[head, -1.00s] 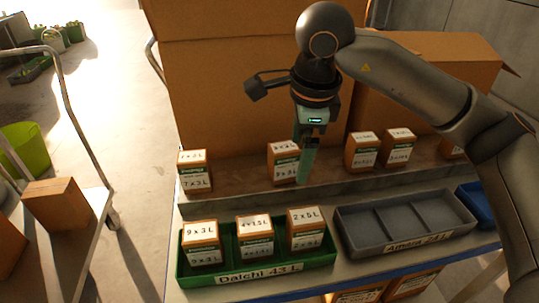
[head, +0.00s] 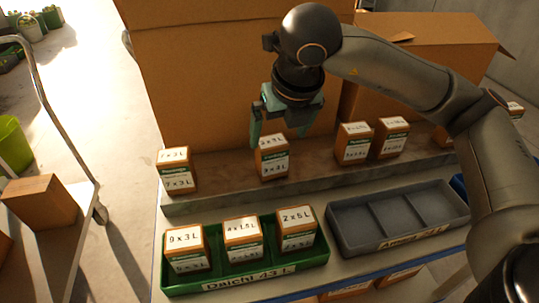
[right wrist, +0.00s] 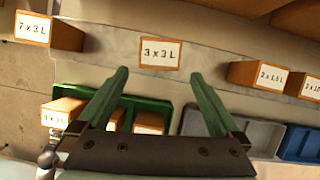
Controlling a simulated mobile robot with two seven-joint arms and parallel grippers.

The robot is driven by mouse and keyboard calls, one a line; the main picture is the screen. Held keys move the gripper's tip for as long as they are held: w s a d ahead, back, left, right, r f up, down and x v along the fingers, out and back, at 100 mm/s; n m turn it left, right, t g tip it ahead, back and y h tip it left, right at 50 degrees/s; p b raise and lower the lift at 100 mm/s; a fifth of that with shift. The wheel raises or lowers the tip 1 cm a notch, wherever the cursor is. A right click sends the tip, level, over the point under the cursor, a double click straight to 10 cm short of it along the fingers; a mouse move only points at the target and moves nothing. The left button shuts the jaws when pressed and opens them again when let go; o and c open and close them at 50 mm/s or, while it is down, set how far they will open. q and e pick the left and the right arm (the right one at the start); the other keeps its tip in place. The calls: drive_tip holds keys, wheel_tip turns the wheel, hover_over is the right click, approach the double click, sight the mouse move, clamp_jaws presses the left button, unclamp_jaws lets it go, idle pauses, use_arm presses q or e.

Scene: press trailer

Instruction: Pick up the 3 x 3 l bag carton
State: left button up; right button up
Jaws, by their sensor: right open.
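The 3 x 3 L carton (head: 273,165) is a small brown box with a white and green label. It stands upright on the grey ledge behind the trays. In the right wrist view its white 3 x 3 L label (right wrist: 160,53) faces the camera, centred beyond the fingertips. My right gripper (head: 279,137) is open and empty, just above the carton in the head view. In the right wrist view its two green fingers (right wrist: 159,73) are spread wide, apart from the carton. My left gripper is not in view.
A 7 x 3 L carton (head: 177,172) stands left on the ledge; more cartons (head: 354,143) stand right. In front, a green tray (head: 245,283) holds 3 cartons beside an empty grey tray (head: 340,245). A large cardboard box (head: 190,85) rises behind the ledge.

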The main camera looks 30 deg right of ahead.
sight(271, 154)
drive_tip(key=x, duration=0.9)
drive_tip(key=shift+w+f+p, duration=0.2)
drive_tip(key=shift+f+p, duration=0.05)
drive_tip(key=shift+p, duration=0.15)
drive_tip(key=shift+r, duration=0.1)
drive_tip(key=c, duration=1.4)
